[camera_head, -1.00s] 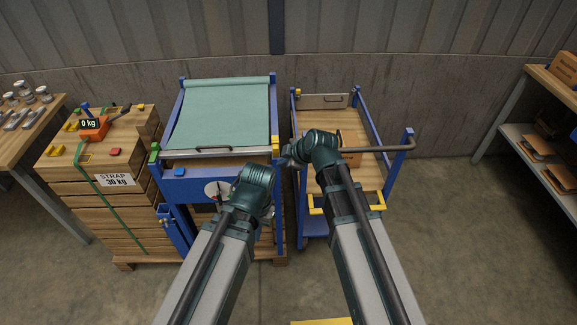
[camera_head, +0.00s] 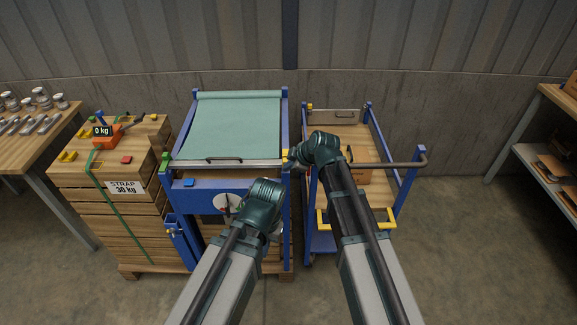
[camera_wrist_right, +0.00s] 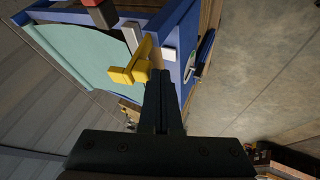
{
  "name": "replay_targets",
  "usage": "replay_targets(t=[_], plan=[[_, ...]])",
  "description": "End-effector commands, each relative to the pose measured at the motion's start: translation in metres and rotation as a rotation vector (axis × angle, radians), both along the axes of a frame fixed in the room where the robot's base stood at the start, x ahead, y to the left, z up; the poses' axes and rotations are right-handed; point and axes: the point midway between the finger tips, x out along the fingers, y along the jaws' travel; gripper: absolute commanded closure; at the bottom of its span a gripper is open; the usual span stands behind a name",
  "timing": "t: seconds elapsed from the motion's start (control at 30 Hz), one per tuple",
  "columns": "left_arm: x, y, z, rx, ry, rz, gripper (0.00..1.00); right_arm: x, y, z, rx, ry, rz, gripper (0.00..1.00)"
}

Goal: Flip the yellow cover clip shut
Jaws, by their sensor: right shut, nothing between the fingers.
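The yellow cover clip (camera_head: 285,154) is at the right front corner of the blue frame (camera_head: 222,192) with the green cover (camera_head: 236,128). In the right wrist view the clip (camera_wrist_right: 131,72) is a yellow lever with a blocky end, sticking out from the blue frame. My right gripper (camera_head: 293,154) is shut and empty, close beside the clip; its fingertips (camera_wrist_right: 162,78) appear just right of the clip in the wrist view. Whether they touch it I cannot tell. My left arm reaches in front of the blue frame; its fingers are mostly hidden behind its wrist.
A blue cart (camera_head: 309,222) with a wooden top and yellow handle stands right of the frame. A strapped wooden stack (camera_head: 108,187) with an orange scale stands left. Floor is free at the right.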

Motion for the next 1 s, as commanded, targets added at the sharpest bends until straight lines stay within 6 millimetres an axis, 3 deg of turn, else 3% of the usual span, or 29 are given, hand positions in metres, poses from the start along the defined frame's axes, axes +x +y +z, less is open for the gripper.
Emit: replay_targets(t=[0.27,0.53,0.73,1.0], plan=[[0.0,0.0,0.02,0.0,0.0,0.0,1.0,0.013,0.0,0.011,0.0,0.1,-0.001,1.0],[0.0,0.0,0.045,0.0,0.0,0.0,1.0,0.038,0.001,0.021,0.0,0.333,-0.001,1.0],[0.0,0.0,0.05,0.0,0.0,0.0,1.0,0.055,0.0,0.022,0.0,0.506,-0.001,1.0],[0.0,0.0,0.049,0.0,0.0,0.0,1.0,0.075,0.0,0.02,-0.001,0.519,-0.001,1.0]])
